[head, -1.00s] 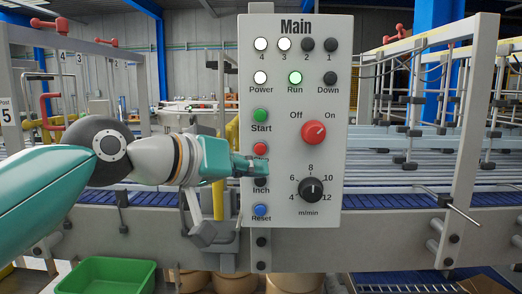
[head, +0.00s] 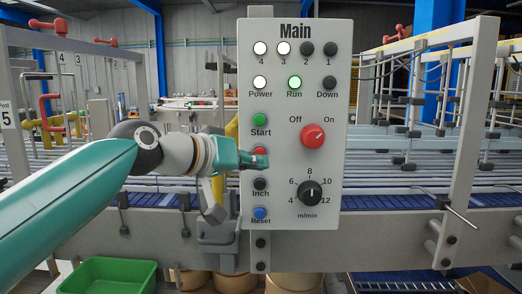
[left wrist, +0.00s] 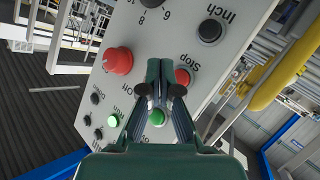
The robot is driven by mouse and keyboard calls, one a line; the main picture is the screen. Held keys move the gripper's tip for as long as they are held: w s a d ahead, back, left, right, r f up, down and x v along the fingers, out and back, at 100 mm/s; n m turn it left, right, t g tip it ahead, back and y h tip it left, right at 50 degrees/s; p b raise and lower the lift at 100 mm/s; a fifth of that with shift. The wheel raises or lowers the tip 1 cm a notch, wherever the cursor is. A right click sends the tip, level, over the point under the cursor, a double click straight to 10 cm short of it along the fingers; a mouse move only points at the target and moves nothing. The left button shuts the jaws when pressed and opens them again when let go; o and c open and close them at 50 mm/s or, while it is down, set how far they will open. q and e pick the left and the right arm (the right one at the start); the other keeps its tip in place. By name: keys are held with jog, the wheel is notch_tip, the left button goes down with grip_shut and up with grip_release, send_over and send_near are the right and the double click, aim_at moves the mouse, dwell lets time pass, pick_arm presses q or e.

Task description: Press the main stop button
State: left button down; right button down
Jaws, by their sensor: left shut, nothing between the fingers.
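The Main panel (head: 325,235) stands upright in front of me. Its red stop button (head: 260,150) is on the left column, below the green start button (head: 260,119); the gripper partly covers it and hides its label. The stop button (left wrist: 182,76), labelled "Stop", shows in the left wrist view just right of the fingertips. My left gripper (head: 262,161) is shut and empty, its tips at the stop button's lower edge in the head view. I cannot tell whether they touch it. The green Run lamp (head: 295,82) is lit. My right gripper is not in view.
Below the stop button are the black Inch button (head: 260,184) and blue Reset button (head: 260,213). A red selector knob (head: 313,135) and black speed dial (head: 310,193) stick out to the right. A conveyor (head: 400,199) runs behind the panel. A green bin (head: 108,275) is lower left.

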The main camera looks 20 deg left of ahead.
pick_arm(q)
jog(key=shift+w+a, duration=0.25)
jog(key=shift+w, duration=0.65)
jog(key=shift+w+p, duration=0.1)
jog(key=shift+p, duration=0.25)
dwell(0.5)
jog(key=shift+w+a, duration=0.15)
jog(key=shift+w, duration=0.1)
jog(key=shift+w+a+r+p, duration=0.1)
jog(key=shift+w+a+p, duration=0.05)
jog(key=shift+w+p, duration=0.3)
dwell(0.8)
jog(key=shift+s, duration=0.1)
dwell(0.3)
jog(key=shift+s+d+b, duration=0.3)
jog(key=shift+s+b, duration=0.2)
jog(key=shift+s, duration=0.25)
